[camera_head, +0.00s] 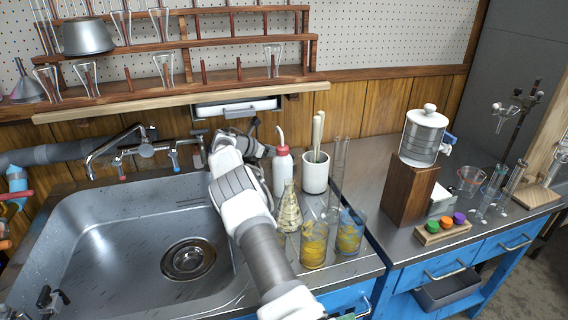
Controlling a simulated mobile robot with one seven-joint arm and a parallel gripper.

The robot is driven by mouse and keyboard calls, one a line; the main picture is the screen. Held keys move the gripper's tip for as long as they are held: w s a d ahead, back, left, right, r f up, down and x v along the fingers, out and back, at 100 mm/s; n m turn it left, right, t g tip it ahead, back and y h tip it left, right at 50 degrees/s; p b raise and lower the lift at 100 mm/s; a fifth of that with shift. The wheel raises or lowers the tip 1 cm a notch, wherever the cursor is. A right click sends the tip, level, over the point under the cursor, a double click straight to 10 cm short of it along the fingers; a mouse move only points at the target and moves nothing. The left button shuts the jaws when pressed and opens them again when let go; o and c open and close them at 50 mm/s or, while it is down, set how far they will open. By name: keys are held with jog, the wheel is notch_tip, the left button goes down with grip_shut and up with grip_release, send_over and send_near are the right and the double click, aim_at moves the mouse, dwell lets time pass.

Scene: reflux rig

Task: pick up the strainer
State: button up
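A round metal strainer (188,259) appears to sit in the drain on the floor of the steel sink (110,235). It has a dark ring and a lighter centre, and nothing covers it. My arm reaches up from the bottom of the picture, along the sink's right side. My gripper (238,139) is at the back of the sink, near the wooden wall and right of the tap. It is well above and behind the strainer in the picture, apart from it. The fingers are small and partly hidden, so I cannot tell whether they are open.
A tap (145,150) stands at the sink's back. Right of my arm are a red-capped wash bottle (282,173), a white pot (315,174), a conical flask (289,212) and yellow-patterned glasses (314,245). A wooden glassware rack (180,94) hangs above. The sink's interior is open.

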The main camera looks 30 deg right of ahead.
jog(key=shift+d+f, duration=0.2)
jog(key=shift+d, duration=0.1)
grip_shut()
jog(key=shift+r, duration=0.15)
dwell(0.3)
